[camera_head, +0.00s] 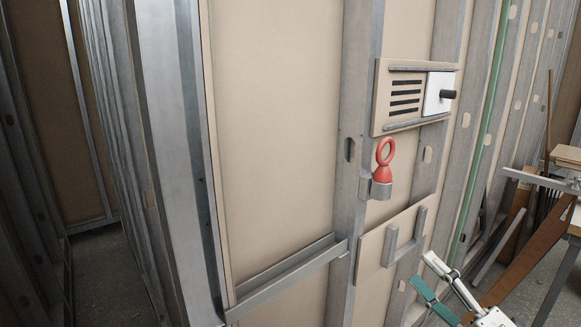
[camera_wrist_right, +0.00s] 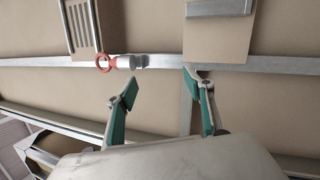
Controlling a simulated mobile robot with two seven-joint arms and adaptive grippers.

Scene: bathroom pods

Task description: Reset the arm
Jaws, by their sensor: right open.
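My right gripper (camera_head: 441,276) is at the lower right of the head view, in front of the framed wall and apart from it. In the right wrist view its two green-padded fingers (camera_wrist_right: 160,90) are spread wide with nothing between them. A red ring-topped object (camera_head: 383,164) sits upright in a metal holder (camera_head: 376,189) on a wall stud. It also shows in the right wrist view (camera_wrist_right: 104,63), beyond the fingers and not touched. My left gripper is not in the head view.
A vent panel (camera_head: 404,68) with a white sliding plate (camera_head: 437,94) and black knob is above the red object. A panel with a handle (camera_head: 391,243) is below it. A metal rail (camera_head: 285,278) crosses the wall. A worktable (camera_head: 569,155) with boards stands at the right.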

